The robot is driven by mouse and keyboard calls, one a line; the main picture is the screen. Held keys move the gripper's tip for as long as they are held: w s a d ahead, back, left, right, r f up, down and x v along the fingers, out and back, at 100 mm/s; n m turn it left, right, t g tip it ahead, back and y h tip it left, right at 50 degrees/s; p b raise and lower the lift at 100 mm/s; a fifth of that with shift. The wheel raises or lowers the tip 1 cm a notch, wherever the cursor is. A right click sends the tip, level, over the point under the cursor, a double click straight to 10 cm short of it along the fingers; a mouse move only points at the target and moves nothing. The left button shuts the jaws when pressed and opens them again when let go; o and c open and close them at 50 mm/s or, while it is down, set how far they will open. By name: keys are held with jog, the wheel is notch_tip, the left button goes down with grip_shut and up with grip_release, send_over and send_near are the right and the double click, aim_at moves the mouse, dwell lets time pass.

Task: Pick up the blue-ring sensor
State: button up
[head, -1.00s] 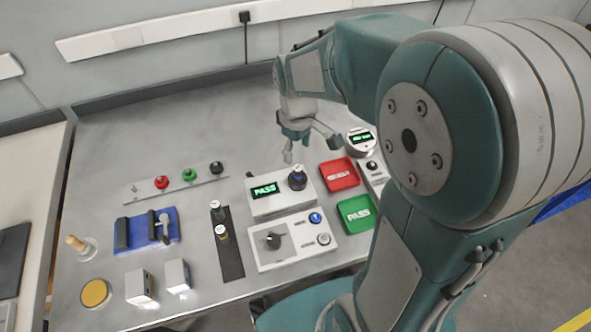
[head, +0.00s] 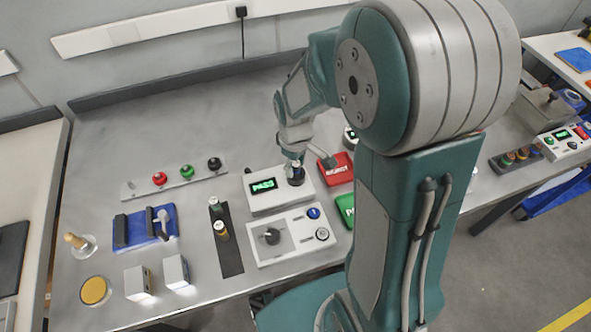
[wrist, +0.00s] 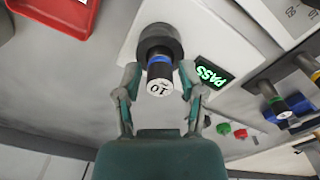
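A blue-ring sensor (wrist: 159,70), a dark cylinder with a blue band and a white cap marked 10, stands in a dark round socket on the white tester with the lit PASS display (wrist: 212,72). In the head view the tester (head: 263,202) is at the table's middle, with the sensor (head: 297,172) at its right end. My gripper (wrist: 158,76) is open, with one finger on each side of the sensor. Gaps show between the fingers and the sensor. In the head view my gripper (head: 308,160) is right over the socket.
A red tray (head: 338,170) and a green tray (head: 346,206), partly hidden by my arm, are right of the tester. A black strip (head: 231,257) with two sensors lies left. A white knob panel (head: 292,250) is in front. The table's back is clear.

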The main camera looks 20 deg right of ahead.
grip_shut()
jog(key=shift+r, duration=0.1)
